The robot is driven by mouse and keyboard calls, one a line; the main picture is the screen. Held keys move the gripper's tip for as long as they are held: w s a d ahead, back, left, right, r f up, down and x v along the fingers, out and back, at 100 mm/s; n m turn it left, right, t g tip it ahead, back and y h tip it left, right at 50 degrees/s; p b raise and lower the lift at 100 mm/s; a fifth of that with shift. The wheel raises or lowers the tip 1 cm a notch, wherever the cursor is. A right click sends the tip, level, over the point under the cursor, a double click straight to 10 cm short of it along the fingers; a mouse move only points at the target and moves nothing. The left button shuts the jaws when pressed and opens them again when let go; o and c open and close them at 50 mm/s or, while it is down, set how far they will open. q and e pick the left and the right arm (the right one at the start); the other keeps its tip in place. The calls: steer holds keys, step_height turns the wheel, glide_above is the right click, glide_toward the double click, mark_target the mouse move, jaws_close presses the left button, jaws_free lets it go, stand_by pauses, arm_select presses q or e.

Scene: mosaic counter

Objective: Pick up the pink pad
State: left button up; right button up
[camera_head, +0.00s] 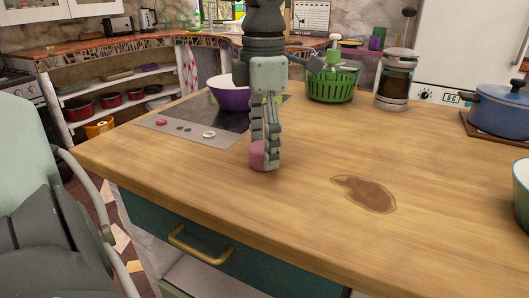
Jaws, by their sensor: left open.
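The pink pad (257,157) is on the wooden counter (210,173), near its front edge. It shows as a small rounded pink shape, partly covered by the fingers of my left gripper (266,160). My left gripper points straight down with its fingertips at the pad, close to the counter surface. It is open. Its fingers overlap from this angle, so I cannot tell whether the pad sits between them or whether they touch it.
A purple bowl (232,97) stands on the cooktop (184,127) behind my gripper. A green basket (332,85), a glass jar (394,84) and a blue pot (498,112) stand farther back. A brown spill (365,193) lies on the clear wood to the right.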

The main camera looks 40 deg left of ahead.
arm_select(q)
steer(key=shift+f, duration=0.65)
arm_select(e)
steer(key=shift+f, duration=0.25)
arm_select(q)
steer(key=shift+c, duration=1)
steer(key=shift+w, duration=0.1)
steer(key=c, duration=0.9)
steer(key=shift+o, duration=0.2)
arm_select(e)
steer(key=shift+r, duration=0.1)
arm_select(q)
steer(key=shift+r, duration=0.1)
